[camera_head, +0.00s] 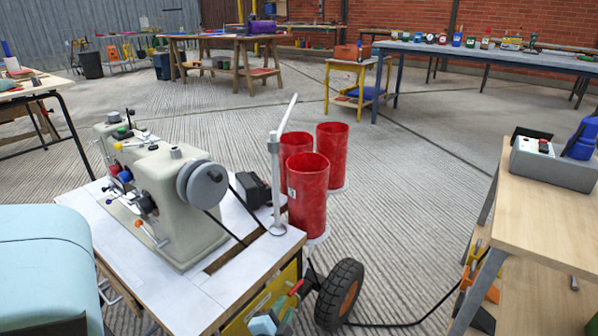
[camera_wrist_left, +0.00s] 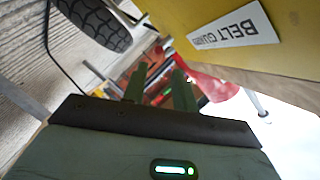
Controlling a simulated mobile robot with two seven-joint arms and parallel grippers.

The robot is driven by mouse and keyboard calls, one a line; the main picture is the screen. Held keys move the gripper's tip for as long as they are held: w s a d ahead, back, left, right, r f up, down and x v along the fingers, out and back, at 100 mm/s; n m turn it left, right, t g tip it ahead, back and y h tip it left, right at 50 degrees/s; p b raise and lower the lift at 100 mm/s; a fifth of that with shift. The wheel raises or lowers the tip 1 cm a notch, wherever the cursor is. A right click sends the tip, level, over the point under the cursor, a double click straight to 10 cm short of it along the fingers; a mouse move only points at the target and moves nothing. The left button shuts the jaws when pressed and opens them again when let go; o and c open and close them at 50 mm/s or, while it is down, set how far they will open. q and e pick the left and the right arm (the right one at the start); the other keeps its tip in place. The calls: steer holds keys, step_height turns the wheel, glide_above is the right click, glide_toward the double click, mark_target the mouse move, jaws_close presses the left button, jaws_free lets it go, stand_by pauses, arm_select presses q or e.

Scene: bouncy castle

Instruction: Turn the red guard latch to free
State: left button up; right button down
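The belt guard is a yellow panel (camera_head: 262,306) under the front edge of the sewing machine's table. In the left wrist view the yellow panel (camera_wrist_left: 200,18) carries an upside-down white label reading BELT GUARD. A small red part (camera_head: 296,287), possibly the latch, shows beside the panel near the wheel; its angle is unclear. My left gripper (camera_head: 285,302) is low beside this panel, close to the red part. In the wrist view its two green fingers (camera_wrist_left: 158,82) stand apart, with nothing clearly held between them. My right gripper is in neither view.
The grey-green sewing machine (camera_head: 165,190) stands on the white tabletop. Red cylinders (camera_head: 308,195) and a pale post (camera_head: 276,180) stand at its right. A black wheel (camera_head: 338,293) is just right of my left gripper. A wooden bench (camera_head: 550,215) is at the right, with open floor between.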

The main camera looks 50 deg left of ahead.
mark_target(293, 291)
arm_select(q)
steer(key=b+x, duration=0.1)
steer(key=x, duration=0.5)
steer(key=shift+w+a+f, duration=0.1)
steer(key=shift+w+a, duration=0.1)
steer(key=shift+w, duration=0.1)
steer(key=shift+w+a+f, duration=0.15)
steer(key=shift+w+a, duration=0.2)
steer(key=shift+w, duration=0.1)
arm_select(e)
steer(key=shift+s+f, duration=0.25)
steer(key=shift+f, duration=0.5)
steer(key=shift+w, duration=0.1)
